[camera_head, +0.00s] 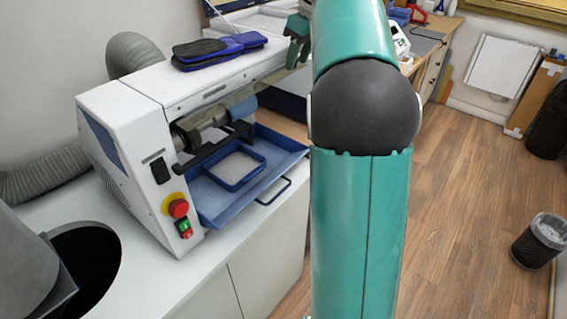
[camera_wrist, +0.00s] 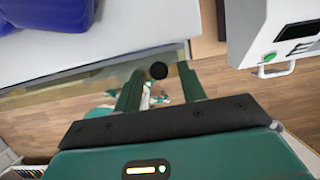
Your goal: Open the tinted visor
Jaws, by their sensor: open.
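The tinted visor shows in the wrist view as a see-through brownish strip (camera_wrist: 85,82) along the front edge of a white machine top. A round black knob (camera_wrist: 158,70) sits at its right part. My gripper (camera_wrist: 160,78) is open, with one green finger on each side of the knob; I cannot tell whether either touches it. In the head view my gripper (camera_head: 298,42) is at the far end of the white machine (camera_head: 150,95), partly hidden by my arm. There the visor is hard to make out, and its far end is hidden.
In the wrist view a white device (camera_wrist: 280,30) with a handle stands at the right. The wooden floor (camera_head: 460,190) is open.

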